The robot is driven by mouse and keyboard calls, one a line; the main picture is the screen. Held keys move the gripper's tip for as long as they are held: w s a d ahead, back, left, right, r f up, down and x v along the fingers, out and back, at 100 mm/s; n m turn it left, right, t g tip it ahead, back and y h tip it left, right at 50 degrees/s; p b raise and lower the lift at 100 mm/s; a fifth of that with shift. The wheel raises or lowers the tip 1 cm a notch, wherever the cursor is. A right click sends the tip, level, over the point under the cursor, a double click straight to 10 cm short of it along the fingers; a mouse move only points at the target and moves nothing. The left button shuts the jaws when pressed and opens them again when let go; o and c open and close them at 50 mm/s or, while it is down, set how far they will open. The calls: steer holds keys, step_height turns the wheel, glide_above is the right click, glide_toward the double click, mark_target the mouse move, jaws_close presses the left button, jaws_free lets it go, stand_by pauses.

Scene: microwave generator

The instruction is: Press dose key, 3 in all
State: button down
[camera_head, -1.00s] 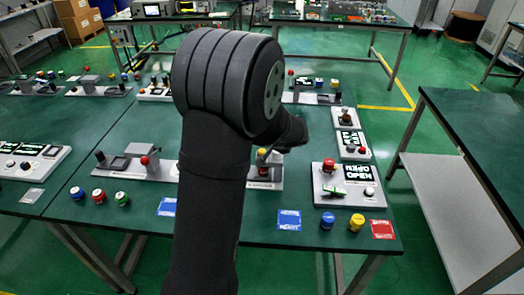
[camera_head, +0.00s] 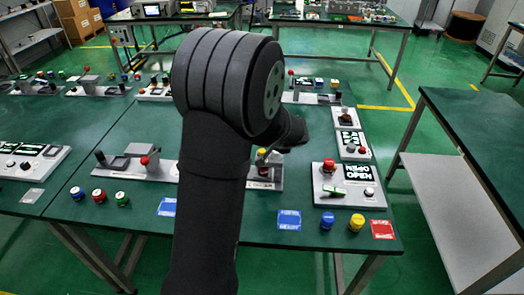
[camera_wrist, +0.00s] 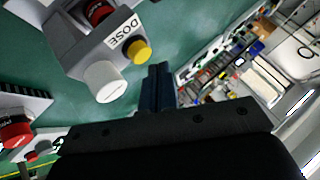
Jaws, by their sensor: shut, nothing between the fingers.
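In the wrist view a grey box carries a white DOSE label (camera_wrist: 120,32). A round yellow key (camera_wrist: 139,51) sits beside the label, and a white round knob (camera_wrist: 103,82) is on the same box. My gripper (camera_wrist: 158,70) is shut and empty, its dark fingertips just below and right of the yellow key in the picture, with a small gap showing. In the head view a yellow-topped part (camera_head: 262,153) shows on a grey station just right of my arm. My arm hides part of that station, and the fingertips are not visible there.
A red knob (camera_wrist: 97,12) is at the top of the wrist view, and another red button (camera_wrist: 15,132) at lower left. In the head view a panel with a red button (camera_head: 329,164) stands to the right. Loose blue (camera_head: 327,220) and yellow (camera_head: 356,222) buttons lie near the front edge.

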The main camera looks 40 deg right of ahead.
steer(key=shift+f, duration=0.2)
steer(key=shift+f, duration=0.25)
steer(key=shift+f, duration=0.55)
stand_by(0.8)
steer(key=shift+r, duration=0.95)
steer(key=shift+r, duration=2.55)
steer(key=shift+r, duration=1.9)
